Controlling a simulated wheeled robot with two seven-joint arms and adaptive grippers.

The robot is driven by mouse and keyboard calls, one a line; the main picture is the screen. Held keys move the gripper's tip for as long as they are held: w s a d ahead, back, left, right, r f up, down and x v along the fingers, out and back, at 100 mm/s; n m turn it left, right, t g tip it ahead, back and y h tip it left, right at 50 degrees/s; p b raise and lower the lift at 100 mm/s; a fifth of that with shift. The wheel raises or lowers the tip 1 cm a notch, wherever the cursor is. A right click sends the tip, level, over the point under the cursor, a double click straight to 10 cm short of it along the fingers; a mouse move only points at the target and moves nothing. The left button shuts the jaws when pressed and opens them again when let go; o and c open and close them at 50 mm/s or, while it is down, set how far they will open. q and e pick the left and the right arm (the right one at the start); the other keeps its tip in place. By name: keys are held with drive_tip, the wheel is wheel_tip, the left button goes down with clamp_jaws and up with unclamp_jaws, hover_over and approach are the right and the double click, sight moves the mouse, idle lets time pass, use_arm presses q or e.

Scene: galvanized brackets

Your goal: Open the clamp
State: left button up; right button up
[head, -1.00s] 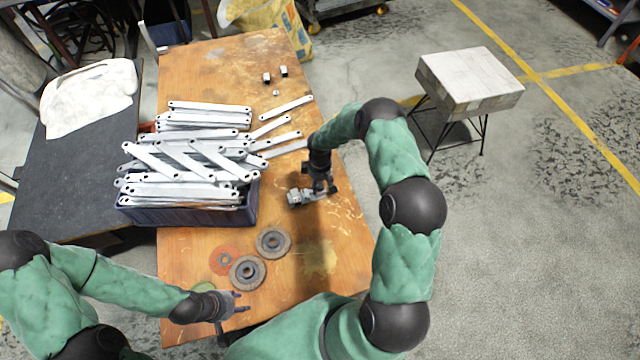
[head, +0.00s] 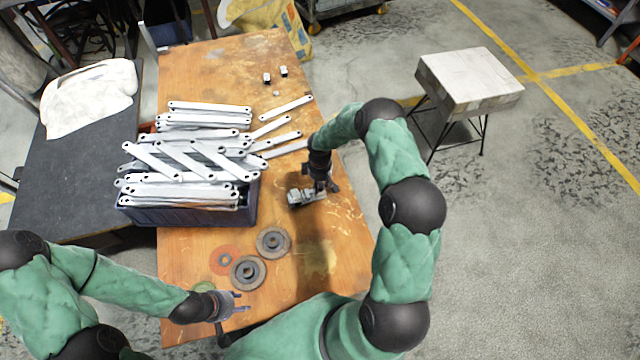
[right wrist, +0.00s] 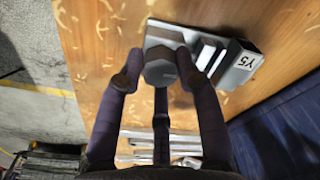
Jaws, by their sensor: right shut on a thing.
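The clamp (head: 301,197) is a small grey metal block-like vise lying on the wooden table, right of the crate. In the right wrist view the clamp (right wrist: 238,68) shows a "Y5" mark on one end and a dark rounded knob (right wrist: 160,70) at the other. My right gripper (head: 326,188) is at the clamp's right end. In the right wrist view its fingers (right wrist: 157,80) are shut around the knob. My left gripper (head: 240,306) hovers near the table's front edge, apart from everything, with its fingers spread and empty.
A dark blue crate (head: 190,214) heaped with galvanized brackets (head: 185,160) stands left of the clamp. Two grinding discs (head: 273,242) and an orange disc (head: 224,259) lie in front. Small blocks (head: 267,78) lie at the back.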

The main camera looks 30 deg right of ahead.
drive_tip(key=n+p, duration=0.1)
drive_tip(key=n, duration=0.6)
drive_tip(key=shift+s, duration=0.1)
drive_tip(key=n+p, duration=0.1)
drive_tip(key=n, duration=0.3)
drive_tip(key=shift+a+n, duration=0.1)
drive_tip(key=shift+n, duration=0.2)
drive_tip(key=n+p, duration=0.1)
drive_tip(key=n, duration=0.2)
drive_tip(key=o, duration=1)
drive_tip(key=shift+f+n, duration=0.1)
drive_tip(key=shift+n, duration=0.3)
drive_tip(key=shift+r+p, duration=2.05)
drive_tip(key=shift+r, duration=1.1)
drive_tip(key=shift+f, duration=0.1)
